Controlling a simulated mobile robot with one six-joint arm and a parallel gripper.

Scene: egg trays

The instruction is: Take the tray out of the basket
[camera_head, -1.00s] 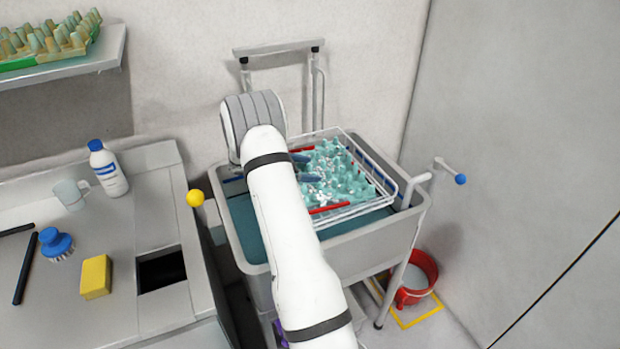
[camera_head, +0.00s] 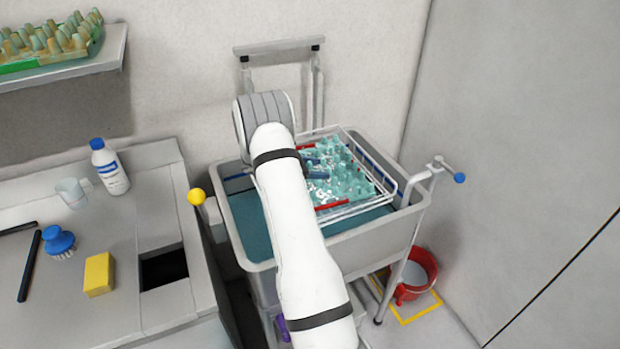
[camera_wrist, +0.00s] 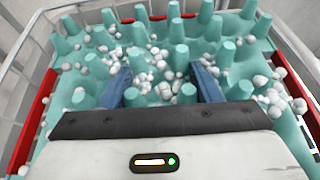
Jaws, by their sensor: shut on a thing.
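The teal egg tray (camera_head: 350,187) with upright cones lies inside the white wire basket (camera_head: 392,188), over the grey tub. In the wrist view the tray (camera_wrist: 245,55) fills most of the picture, with many small white beads scattered over it. My gripper (camera_head: 317,168) is over the tray's left part. Its two blue fingers reach down among the cones in the wrist view (camera_wrist: 161,82), shut on part of the tray between them. The fingertips are partly hidden by cones and beads. My arm hides the basket's left side in the head view.
The grey tub (camera_head: 345,243) on a wheeled cart holds blue-green liquid. Red strips (camera_wrist: 35,115) flank the tray. A red bucket (camera_head: 418,275) stands on the floor at right. A counter at left holds a bottle (camera_head: 110,168), a yellow sponge (camera_head: 98,274) and a brush (camera_head: 60,241).

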